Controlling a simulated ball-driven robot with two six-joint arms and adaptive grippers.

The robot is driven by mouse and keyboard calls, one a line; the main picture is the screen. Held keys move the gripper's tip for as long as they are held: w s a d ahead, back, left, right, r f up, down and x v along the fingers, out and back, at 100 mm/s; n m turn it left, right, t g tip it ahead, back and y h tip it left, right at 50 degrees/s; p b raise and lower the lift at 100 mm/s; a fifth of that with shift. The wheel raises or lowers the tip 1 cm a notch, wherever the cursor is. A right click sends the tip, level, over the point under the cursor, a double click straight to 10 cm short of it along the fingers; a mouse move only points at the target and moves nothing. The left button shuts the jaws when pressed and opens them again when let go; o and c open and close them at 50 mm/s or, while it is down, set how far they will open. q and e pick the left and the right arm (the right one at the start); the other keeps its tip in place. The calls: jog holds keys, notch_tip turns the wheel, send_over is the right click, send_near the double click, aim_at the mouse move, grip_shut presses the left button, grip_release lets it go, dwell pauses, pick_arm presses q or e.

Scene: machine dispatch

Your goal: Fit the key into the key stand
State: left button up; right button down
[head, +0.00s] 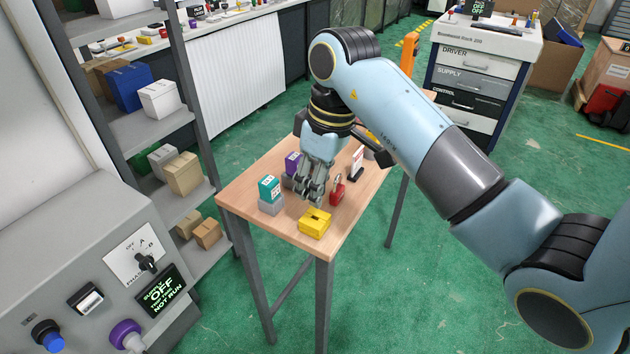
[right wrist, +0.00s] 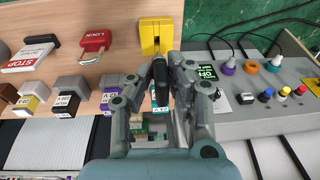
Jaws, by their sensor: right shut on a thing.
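A yellow block with a dark slot, which looks like the key stand (head: 315,223), sits at the table's near corner. It also shows beyond my fingertips in the right wrist view (right wrist: 156,28). My right gripper (head: 314,196) points down over the table, just behind the yellow block. The key seems apart from the block. My left gripper is not in view.
A grey control panel (head: 85,265) is at the near left.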

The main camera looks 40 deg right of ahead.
jog(key=shift+f+b, duration=0.6)
jog(key=shift+f, duration=0.3)
jog(key=shift+f+b, duration=1.05)
jog(key=shift+f, duration=0.15)
dwell(0.8)
jog(key=c, duration=1.2)
grip_release()
jog(key=shift+o, duration=0.2)
